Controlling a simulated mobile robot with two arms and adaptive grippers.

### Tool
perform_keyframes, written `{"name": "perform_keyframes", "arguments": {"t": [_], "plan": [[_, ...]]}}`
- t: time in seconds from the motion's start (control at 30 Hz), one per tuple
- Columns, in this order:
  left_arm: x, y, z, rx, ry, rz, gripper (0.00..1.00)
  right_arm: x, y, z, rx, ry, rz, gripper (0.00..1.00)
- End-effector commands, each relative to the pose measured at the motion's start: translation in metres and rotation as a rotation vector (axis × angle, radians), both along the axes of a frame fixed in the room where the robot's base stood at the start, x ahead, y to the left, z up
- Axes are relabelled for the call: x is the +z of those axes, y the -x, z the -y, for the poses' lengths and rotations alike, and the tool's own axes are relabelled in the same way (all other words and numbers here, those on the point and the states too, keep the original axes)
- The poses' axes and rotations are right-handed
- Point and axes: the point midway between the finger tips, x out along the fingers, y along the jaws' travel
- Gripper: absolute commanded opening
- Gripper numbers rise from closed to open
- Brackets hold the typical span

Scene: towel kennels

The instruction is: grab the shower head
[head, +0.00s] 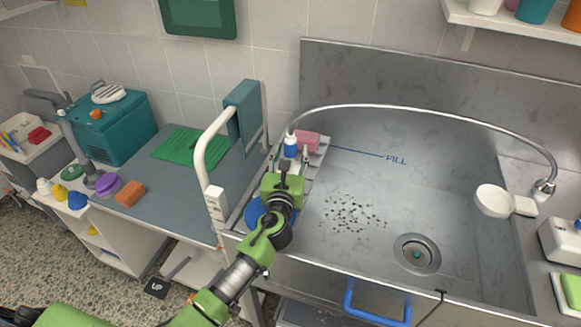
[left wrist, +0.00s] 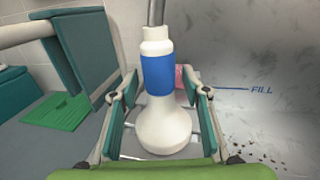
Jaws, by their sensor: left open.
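The shower head (left wrist: 163,128) is white with a blue band and a wide rounded end. In the left wrist view it stands upright between my fingers, with the hose at its top. In the head view its blue and white part (head: 290,148) shows at the left end of the curved metal hose (head: 420,109), just beyond my left gripper (head: 288,168). The gripper's lower part hides the rest. In the left wrist view the gripper (left wrist: 160,92) is open, with a finger on each side and gaps between fingers and shower head. My right gripper is not in view.
A metal tub (head: 345,180) with dark specks and a drain (head: 417,252) lies right. A pink block (head: 308,141) sits behind the shower head.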

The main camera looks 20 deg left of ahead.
Motion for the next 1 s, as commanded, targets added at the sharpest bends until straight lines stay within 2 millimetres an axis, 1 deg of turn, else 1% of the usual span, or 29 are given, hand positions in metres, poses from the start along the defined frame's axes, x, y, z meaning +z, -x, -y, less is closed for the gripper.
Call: {"name": "perform_keyframes", "arguments": {"t": [0.07,0.1,0.17,0.2,0.23,0.27,0.67,0.83,0.93,0.97,1.0], "plan": [[0.0,0.0,0.0,0.0,0.0,0.0,0.43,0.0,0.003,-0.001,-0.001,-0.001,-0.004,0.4],[0.0,0.0,0.0,0.0,0.0,0.0,0.38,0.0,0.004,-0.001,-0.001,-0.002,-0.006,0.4],[0.0,0.0,0.0,0.0,0.0,0.0,0.22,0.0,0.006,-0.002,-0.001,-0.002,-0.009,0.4],[0.0,0.0,0.0,0.0,0.0,0.0,0.12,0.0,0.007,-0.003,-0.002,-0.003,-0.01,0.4],[0.0,0.0,0.0,0.0,0.0,0.0,0.04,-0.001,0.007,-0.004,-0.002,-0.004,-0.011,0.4],[0.0,0.0,0.0,0.0,0.0,0.0,0.0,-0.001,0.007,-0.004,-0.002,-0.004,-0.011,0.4],[0.005,0.0,0.0,0.0,0.0,0.003,0.0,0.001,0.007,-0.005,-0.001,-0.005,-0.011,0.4],[0.022,0.0,0.0,-0.001,0.0,0.006,0.0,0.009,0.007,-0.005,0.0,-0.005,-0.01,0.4],[0.04,0.0,0.0,-0.001,0.0,0.006,0.0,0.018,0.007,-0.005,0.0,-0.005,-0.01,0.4],[0.044,0.004,-0.005,0.001,-0.003,0.006,0.0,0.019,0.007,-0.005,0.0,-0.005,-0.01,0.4],[0.051,0.008,-0.01,0.0,-0.004,0.006,0.0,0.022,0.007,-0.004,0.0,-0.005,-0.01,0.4]]}}
